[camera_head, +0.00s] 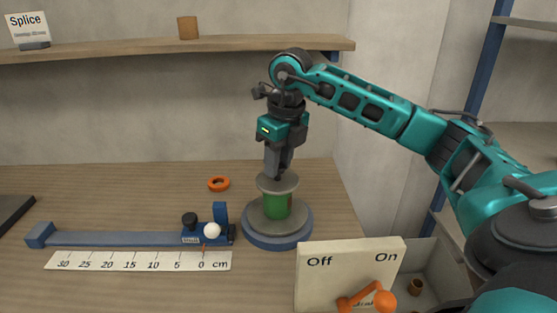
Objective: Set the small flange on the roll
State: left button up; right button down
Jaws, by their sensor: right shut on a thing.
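The small flange (266,186), a pale grey disc, is level at the top of the green roll (277,207). My right gripper (278,178) points straight down and is shut on the flange at its middle; the grip itself is partly hidden. The flange covers the top of the roll, and I cannot tell whether it rests fully on it. The roll stands upright on a wide grey disc (260,230) over a round blue base (275,244). My left gripper is not in view.
An orange ring (219,183) lies behind a blue slide rail (120,239) with a white ball (212,231). A ruler strip (140,261) lies in front. An Off/On switch box (325,280) with an orange lever stands front right, beside a pale bin (440,270).

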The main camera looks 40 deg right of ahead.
aim_at(285, 183)
jog(key=shift+f, duration=0.2)
jog(key=c, duration=0.8)
grip_release()
jog(key=shift+r, duration=0.1)
jog(key=shift+r, duration=0.25)
jog(key=r, duration=0.4)
jog(key=s+r+p, duration=0.1)
jog(key=r, duration=0.3)
jog(key=r+p, duration=0.1)
jog(key=r, duration=0.2)
jog(key=shift+s+r, duration=0.4)
